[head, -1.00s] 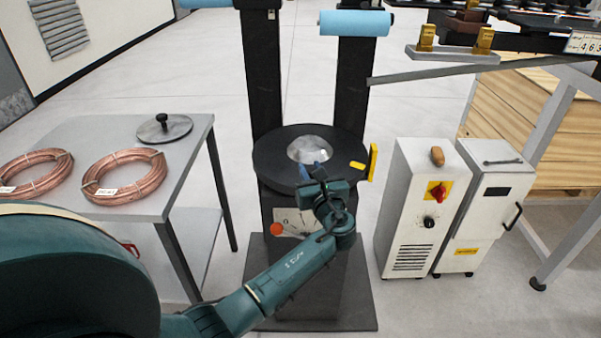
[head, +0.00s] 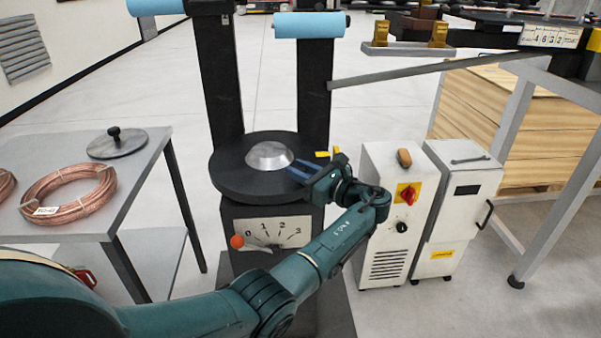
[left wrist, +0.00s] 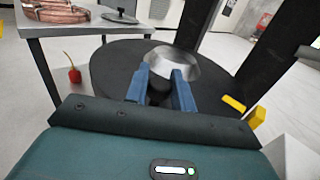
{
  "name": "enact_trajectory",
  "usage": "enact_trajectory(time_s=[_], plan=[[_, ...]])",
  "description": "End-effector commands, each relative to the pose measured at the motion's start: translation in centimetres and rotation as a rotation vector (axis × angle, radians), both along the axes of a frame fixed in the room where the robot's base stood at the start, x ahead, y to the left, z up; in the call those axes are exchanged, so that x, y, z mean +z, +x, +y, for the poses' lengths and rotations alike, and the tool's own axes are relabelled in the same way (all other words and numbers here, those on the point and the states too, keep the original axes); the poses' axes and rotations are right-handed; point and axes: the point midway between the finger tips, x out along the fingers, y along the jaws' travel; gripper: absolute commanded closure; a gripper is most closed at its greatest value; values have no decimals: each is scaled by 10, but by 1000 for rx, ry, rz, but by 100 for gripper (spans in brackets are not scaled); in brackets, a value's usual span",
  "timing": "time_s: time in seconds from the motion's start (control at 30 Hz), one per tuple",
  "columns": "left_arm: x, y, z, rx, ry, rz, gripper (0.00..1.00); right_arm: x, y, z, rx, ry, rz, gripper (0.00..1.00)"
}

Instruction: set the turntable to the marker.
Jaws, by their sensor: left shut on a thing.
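The turntable (head: 232,178) is a black disc with a silver dome (head: 268,155) at its centre, on a dark pedestal. My left gripper (head: 301,172) is at the disc's right front side in the head view. In the left wrist view its blue fingers (left wrist: 159,88) are shut on a dark knob (left wrist: 158,93) between them, just in front of the dome. A yellow strip (left wrist: 233,103) lies at the disc's rim, close beside an upright yellow marker (left wrist: 257,118). My right gripper is out of view.
A dial plate (head: 270,233) numbered 0 to 3 and an orange ball (head: 237,241) are on the pedestal front. A table (head: 140,180) with copper coils stands left. White cabinets (head: 385,220) stand right, close to my left arm. Black posts with blue rollers rise behind.

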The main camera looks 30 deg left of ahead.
Motion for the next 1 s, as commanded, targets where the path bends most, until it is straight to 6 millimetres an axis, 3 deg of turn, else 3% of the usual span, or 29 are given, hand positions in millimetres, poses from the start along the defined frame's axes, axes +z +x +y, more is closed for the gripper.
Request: enact_trajectory(time_s=[0.3, 0.33, 0.57, 0.83, 1.0], plan=[[1, 1, 0, -1, 0, -1, 100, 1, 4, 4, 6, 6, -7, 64], [1, 1, 0, -1, 0, -1, 74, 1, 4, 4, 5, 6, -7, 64], [1, 0, 1, 0, 0, -1, 55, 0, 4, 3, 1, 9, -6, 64], [0, 0, -1, 0, 0, 0, 55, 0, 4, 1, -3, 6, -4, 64], [0, -4, -21, -3, -2, 1, 55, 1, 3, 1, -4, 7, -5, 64]])
